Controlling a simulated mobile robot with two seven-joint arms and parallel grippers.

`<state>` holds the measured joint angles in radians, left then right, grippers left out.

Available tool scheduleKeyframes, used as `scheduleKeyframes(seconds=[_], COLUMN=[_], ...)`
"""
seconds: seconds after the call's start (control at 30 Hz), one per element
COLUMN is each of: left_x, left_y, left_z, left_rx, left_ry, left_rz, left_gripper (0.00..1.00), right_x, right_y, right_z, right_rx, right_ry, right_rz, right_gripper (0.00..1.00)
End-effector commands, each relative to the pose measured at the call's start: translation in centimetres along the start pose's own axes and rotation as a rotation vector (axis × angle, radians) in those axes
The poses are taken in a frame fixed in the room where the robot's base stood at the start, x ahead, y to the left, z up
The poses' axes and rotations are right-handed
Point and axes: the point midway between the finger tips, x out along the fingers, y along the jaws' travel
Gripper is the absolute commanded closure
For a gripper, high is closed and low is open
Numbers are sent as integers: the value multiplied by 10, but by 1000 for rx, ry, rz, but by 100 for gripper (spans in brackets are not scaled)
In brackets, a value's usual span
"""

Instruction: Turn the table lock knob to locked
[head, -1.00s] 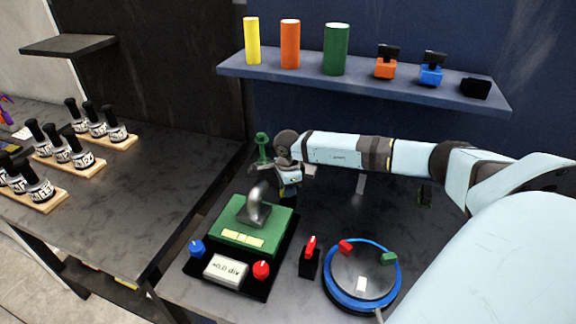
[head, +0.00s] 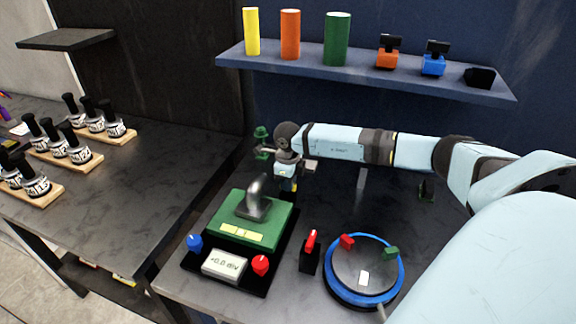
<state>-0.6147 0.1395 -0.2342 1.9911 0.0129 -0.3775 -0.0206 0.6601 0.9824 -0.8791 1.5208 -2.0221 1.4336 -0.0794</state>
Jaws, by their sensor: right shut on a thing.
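My right gripper (head: 268,151) is behind the green block, at the end of the arm that comes in from the right. It is shut on a small green post-like piece (head: 261,132), whose head shows above the fingers; the grip itself is small and partly hidden. The green block (head: 268,229) carries a grey bent handle (head: 253,202). In front of it are a blue knob (head: 195,242), a red knob (head: 261,264) and a display (head: 224,264) reading about +0.0 div. I cannot tell which part is the table lock knob. My left gripper is not in view.
A black switch box with a red lever (head: 311,240) stands beside a blue-rimmed round table (head: 332,289) bearing small coloured blocks. A blue shelf (head: 360,76) with cylinders runs above my right arm. Stamp-like tools stand on the left table (head: 170,165).

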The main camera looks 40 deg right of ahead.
Motion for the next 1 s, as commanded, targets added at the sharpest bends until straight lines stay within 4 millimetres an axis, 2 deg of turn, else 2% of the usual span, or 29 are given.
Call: scheduleKeyframes(seconds=[0.5, 0.53, 0.6, 0.63, 0.87, 1.0], left_x=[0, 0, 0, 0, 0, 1], left_y=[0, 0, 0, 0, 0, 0], left_z=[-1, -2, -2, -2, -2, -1], left_rx=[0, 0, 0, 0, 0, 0], left_ry=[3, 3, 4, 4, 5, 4], left_rz=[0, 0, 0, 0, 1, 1], left_gripper=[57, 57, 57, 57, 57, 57], right_x=[0, 0, 0, 0, 0, -8], right_y=[0, 0, 0, 0, 0, 0], right_z=[0, 0, 0, 0, 0, 0], right_rx=[18, 18, 18, 18, 17, 16], right_ry=[0, 0, 0, 0, 0, -2], right_rz=[0, 0, 0, 0, 0, -1], right_gripper=[100, 76, 60, 57, 57, 57])
